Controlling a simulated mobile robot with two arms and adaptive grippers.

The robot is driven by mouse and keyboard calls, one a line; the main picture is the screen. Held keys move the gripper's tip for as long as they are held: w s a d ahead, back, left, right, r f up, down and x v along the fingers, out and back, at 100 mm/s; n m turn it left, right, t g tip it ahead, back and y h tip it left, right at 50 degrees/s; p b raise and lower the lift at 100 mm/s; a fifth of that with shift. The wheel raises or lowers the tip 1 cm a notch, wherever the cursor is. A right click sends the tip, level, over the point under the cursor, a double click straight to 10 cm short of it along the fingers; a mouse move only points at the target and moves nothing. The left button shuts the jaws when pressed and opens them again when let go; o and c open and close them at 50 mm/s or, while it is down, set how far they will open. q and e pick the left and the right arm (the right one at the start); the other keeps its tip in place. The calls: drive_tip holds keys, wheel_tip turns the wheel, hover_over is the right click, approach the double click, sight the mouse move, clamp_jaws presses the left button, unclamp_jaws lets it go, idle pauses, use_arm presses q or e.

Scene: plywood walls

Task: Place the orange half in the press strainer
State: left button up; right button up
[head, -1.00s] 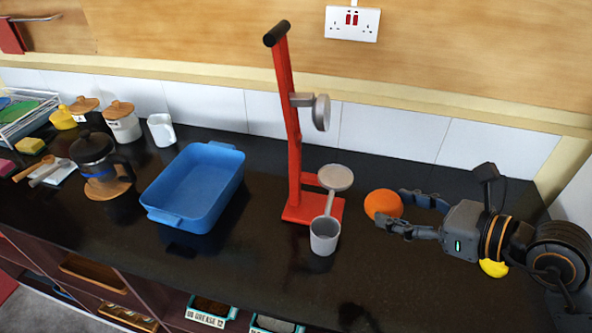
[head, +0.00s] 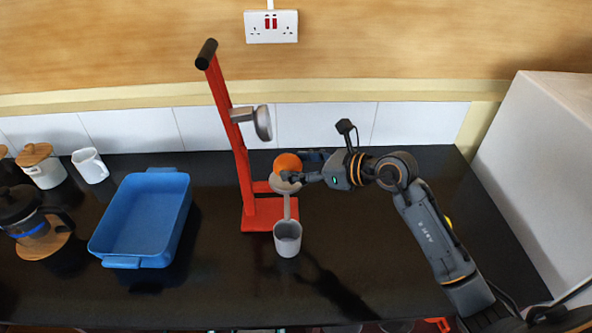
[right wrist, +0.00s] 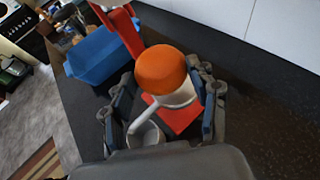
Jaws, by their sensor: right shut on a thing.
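The orange half (head: 287,163) is held in the fingers of my right gripper (head: 300,169), just over the grey press strainer (head: 285,187). In the right wrist view the orange half (right wrist: 162,66) is between the two fingers, with part of the strainer (right wrist: 180,96) showing below it. I cannot tell whether the orange touches the strainer. The red press (head: 243,165) stands upright, its grey pressing head (head: 263,122) above and to the left of the orange. A grey cup (head: 288,240) stands in front of the press base. My left gripper is out of view.
A blue tray (head: 110,248) sits left of the press. A French press (head: 22,215), a lidded jar (head: 42,168) and a white mug (head: 90,166) are farther left. A white box-like unit (head: 535,160) closes the right side. The counter is clear in front of the cup.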

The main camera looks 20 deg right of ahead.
sight(298, 185)
drive_tip(key=shift+w+f, duration=0.75)
drive_tip(key=shift+f, duration=0.1)
wheel_tip(298, 185, down, 3)
drive_tip(key=shift+f+p, duration=0.15)
drive_tip(key=shift+p, duration=0.75)
drive_tip(key=shift+f+b, duration=0.4)
drive_tip(key=o, duration=1.2)
drive_tip(key=shift+f, duration=0.1)
